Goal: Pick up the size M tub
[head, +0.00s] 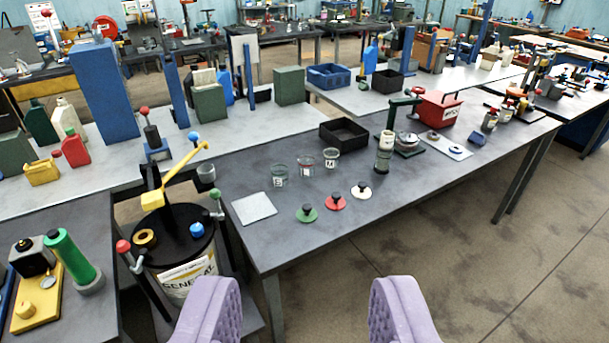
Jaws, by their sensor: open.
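Three small clear tubs stand in a slanting row on the dark grey bench: a left tub (280,175), a middle tub (306,165) and a right tub (331,158). Each has a pale label, and the middle one shows some red. The letters are too small to read surely, so I cannot tell which is size M. My gripper (303,305) shows as two purple ribbed fingers at the bottom edge. It is open and empty, nearer to me than the bench front and well short of the tubs.
Green (307,213), red (336,202) and white (361,190) knobbed lids lie before the tubs, right of a pale square plate (254,208). A black tray (344,133) sits behind, and a clear-and-green cylinder (384,152) stands right. A drum labelled GENERAL (187,278) with a yellow lever stands left.

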